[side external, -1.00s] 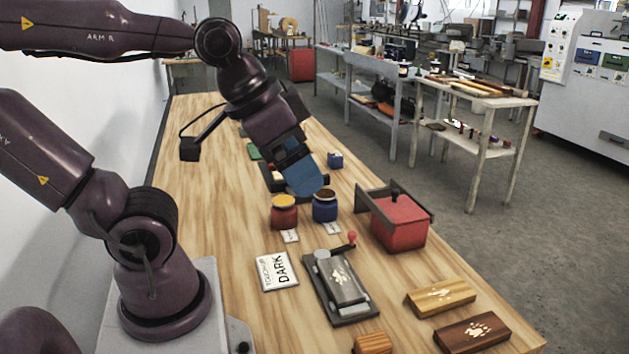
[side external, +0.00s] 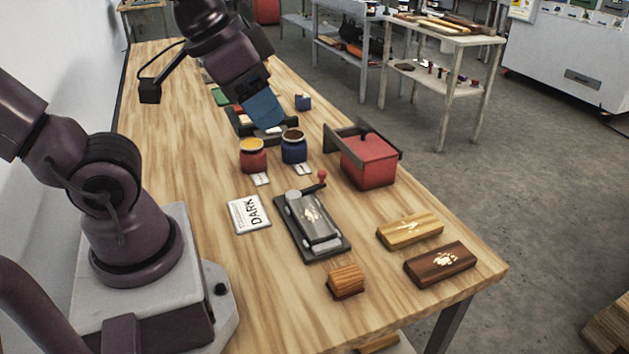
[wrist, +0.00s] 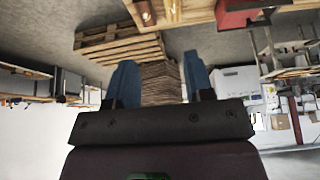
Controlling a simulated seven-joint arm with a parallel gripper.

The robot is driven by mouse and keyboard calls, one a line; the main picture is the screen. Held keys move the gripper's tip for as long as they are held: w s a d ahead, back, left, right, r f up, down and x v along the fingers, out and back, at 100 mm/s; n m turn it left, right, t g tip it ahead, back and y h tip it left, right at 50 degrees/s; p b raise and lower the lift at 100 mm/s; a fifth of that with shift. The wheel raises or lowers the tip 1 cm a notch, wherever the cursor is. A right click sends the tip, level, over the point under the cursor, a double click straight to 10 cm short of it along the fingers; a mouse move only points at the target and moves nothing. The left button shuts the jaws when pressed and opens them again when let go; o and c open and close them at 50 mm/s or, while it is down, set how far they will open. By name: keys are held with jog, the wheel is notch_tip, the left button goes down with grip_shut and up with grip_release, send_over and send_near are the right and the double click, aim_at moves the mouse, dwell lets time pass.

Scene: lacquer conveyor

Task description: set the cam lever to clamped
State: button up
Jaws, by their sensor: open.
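The clamp fixture is a dark base plate (side external: 331,250) on the bench, holding a dark block with a pale floral inlay (side external: 312,218). The cam lever (side external: 312,188) sits at its far end, by a silver round hub (side external: 293,197). Its arm points to the right and away from the hub, ending in a red ball knob (side external: 322,175). My gripper (side external: 266,112) is well beyond the fixture, above the bench behind the jars, not touching the lever. In the wrist view its two blue fingers (wrist: 160,82) stand apart with nothing between them. The fixture is not clearly visible there.
A yellow-topped red jar (side external: 253,157) and a blue jar (side external: 293,147) stand between gripper and fixture. A red box (side external: 369,163) with a dark bracket is right of the lever. Wooden blocks (side external: 440,264) lie at the near right.

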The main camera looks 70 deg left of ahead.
jog(key=w+f+g, duration=0.2)
jog(key=f, duration=0.1)
jog(key=shift+w+a+f, duration=0.15)
jog(key=shift+w+f, duration=0.05)
jog(key=shift+w, duration=0.1)
grip_shut()
jog(key=w+a+f+n+g+y, duration=0.2)
jog(key=w+a+f+n, duration=0.4)
jog(key=w+f+n, duration=0.2)
jog(key=w+a+f+n+g+y, duration=0.2)
jog(key=w+a+f+n, duration=0.4)
jog(key=w+n, duration=0.5)
jog(key=shift+a+f+n, duration=0.3)
jog(key=shift+f+n, duration=0.3)
jog(key=shift+f, duration=0.65)
